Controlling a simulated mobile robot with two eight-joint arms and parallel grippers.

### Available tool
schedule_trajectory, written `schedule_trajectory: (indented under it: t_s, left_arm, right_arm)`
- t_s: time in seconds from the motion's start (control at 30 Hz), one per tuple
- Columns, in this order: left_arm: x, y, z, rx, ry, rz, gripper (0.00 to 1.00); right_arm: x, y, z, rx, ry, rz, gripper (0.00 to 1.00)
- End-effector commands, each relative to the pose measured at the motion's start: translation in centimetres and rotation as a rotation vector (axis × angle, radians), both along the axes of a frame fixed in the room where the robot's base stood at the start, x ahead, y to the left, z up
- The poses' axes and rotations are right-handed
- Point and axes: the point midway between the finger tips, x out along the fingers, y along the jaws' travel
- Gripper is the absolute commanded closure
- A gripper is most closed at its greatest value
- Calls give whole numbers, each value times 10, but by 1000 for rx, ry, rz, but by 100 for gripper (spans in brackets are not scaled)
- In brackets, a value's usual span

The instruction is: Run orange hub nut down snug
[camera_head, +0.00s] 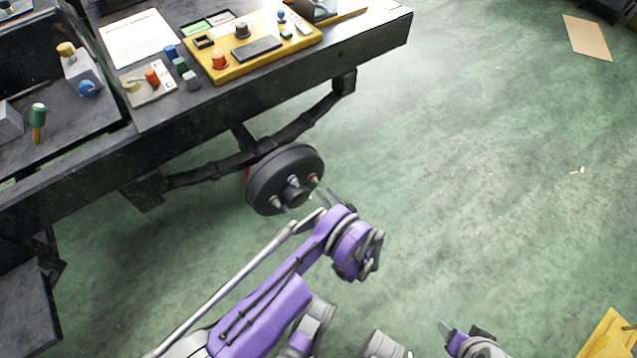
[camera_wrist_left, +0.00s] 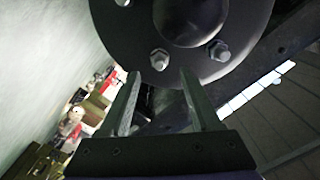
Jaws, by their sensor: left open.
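The round dark hub (camera_head: 285,178) hangs on an axle under the chassis frame, with several studs or nuts around its centre boss. My left gripper (camera_head: 322,205) is at the hub's lower right edge. In the left wrist view my left gripper (camera_wrist_left: 160,78) is open, and a grey-looking hex nut (camera_wrist_left: 160,60) lies just beyond and between its fingertips. Another nut (camera_wrist_left: 219,50) is to the right. My right gripper (camera_head: 447,328) is low in the head view, mostly cut off.
The dark chassis frame (camera_head: 365,42) runs above the hub, with the axle (camera_head: 220,165) leading left. On top are a yellow control panel (camera_head: 213,72), a paper sheet (camera_head: 138,38) and small coloured parts. The green floor to the right is mostly clear; a yellow object (camera_head: 610,335) lies lower right.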

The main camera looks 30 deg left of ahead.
Motion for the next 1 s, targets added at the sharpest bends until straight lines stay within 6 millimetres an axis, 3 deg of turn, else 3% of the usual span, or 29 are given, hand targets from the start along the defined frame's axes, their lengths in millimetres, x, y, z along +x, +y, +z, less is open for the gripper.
schedule_trajectory:
  t_s: [0.1, 0.3, 0.7, 0.77, 1.0]
  left_arm:
    - [9, 22, -1, 0, 0, 2, 36]
    - [19, 47, -1, 0, 0, 1, 36]
    - [23, 55, 0, -1, 1, 0, 36]
    - [23, 55, 0, -1, 1, 0, 43]
    - [23, 55, 0, -1, 1, 0, 87]
  right_arm:
    - [1, 0, -4, 0, 0, 0, 36]
    - [2, 0, -7, 0, -1, 0, 36]
    - [2, 0, -8, 0, -1, 0, 36]
    - [2, 0, -8, 0, -1, 0, 36]
    - [2, 0, -8, 0, -1, 0, 36]
